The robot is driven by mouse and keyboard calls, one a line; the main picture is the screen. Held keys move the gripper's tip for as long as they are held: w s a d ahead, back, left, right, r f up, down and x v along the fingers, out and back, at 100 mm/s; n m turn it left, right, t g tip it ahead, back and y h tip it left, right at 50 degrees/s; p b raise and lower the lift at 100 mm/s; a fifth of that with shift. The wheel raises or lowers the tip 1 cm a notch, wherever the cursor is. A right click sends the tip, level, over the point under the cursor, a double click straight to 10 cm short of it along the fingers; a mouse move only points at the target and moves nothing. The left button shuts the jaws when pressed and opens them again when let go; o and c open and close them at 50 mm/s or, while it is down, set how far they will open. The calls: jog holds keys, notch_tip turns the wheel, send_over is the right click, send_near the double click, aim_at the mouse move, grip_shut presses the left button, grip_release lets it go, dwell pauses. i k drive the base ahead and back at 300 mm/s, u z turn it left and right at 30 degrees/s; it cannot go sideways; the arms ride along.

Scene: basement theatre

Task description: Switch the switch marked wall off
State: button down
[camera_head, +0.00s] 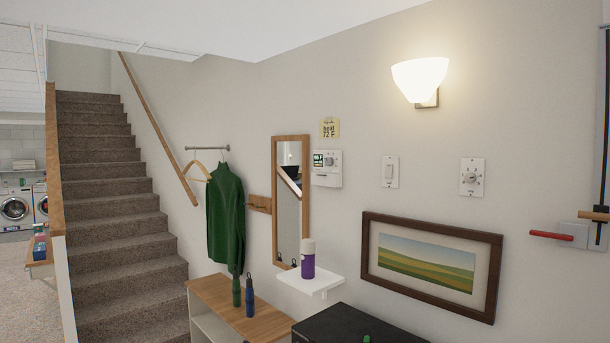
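A white plate with a rocker switch (390,171) is on the wall right of the mirror. A small mark shows low on the plate, too small to read. To its right is a white plate with a round dial (472,177), with small markings and lettering I cannot read. Above and between them, a wall lamp (419,80) is lit. I cannot tell from its look which way the rocker is tilted. My gripper is not in view.
Below are a framed picture (430,210), a small white shelf (315,282) with a purple bottle (308,262), and a black-topped piece (345,325). A red handle (551,235) juts out at right.

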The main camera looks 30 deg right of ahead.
aim_at(389, 166)
jog(key=u, duration=0.45)
jog(key=i, duration=1.65)
jog(key=z, duration=0.95)
jog(key=i, duration=0.55)
jog(key=z, duration=0.4)
